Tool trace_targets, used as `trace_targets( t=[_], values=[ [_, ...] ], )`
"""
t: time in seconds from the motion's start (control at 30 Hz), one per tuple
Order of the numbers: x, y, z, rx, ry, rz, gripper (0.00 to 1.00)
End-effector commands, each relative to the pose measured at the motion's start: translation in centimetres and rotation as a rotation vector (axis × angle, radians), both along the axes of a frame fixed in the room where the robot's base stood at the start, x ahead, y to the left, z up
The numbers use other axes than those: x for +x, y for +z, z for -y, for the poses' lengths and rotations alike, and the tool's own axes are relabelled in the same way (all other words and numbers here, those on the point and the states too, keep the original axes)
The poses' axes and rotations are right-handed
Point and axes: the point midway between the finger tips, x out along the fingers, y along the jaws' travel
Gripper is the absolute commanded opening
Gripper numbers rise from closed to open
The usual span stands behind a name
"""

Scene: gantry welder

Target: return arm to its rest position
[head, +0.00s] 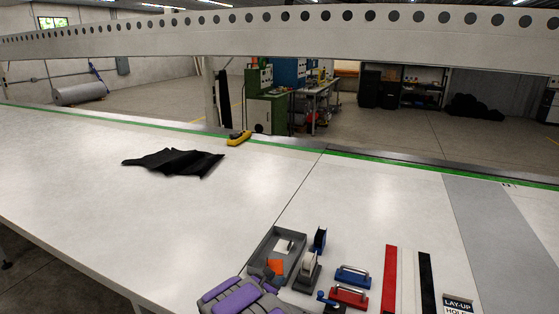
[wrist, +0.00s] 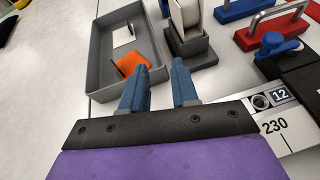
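My arm, purple and grey, shows at the bottom centre of the head view, low over the white table (head: 90,190). My gripper (wrist: 160,70) shows in the wrist view as two blue fingers with a gap between them. It is open and nothing is held in it. The fingers point at the near right side of a grey tray (wrist: 105,77), which also shows in the head view (head: 262,246). Whether the fingertips touch the tray I cannot tell.
The tray holds an orange piece (wrist: 134,62) and a white piece (wrist: 123,36). Beside it stand a tape dispenser (head: 307,269), a blue-handled block (head: 352,276) and a red one (head: 348,295). A black cloth (head: 175,161) and yellow tool (head: 239,137) lie farther off. The table's left is mostly clear.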

Motion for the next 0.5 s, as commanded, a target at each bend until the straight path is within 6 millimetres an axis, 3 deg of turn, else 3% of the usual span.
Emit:
trace_targets(
  t=[0.27, 0.37, 0.5],
  values=[
    [-1.6, 5.0, 6.8, 0.092, -0.217, 0.063, 0.29],
    [-3.2, 7.5, 10.1, 0.151, -0.34, 0.101, 0.29],
    [-6.8, 10.8, 15.2, 0.244, -0.541, 0.156, 0.29]
  ],
)
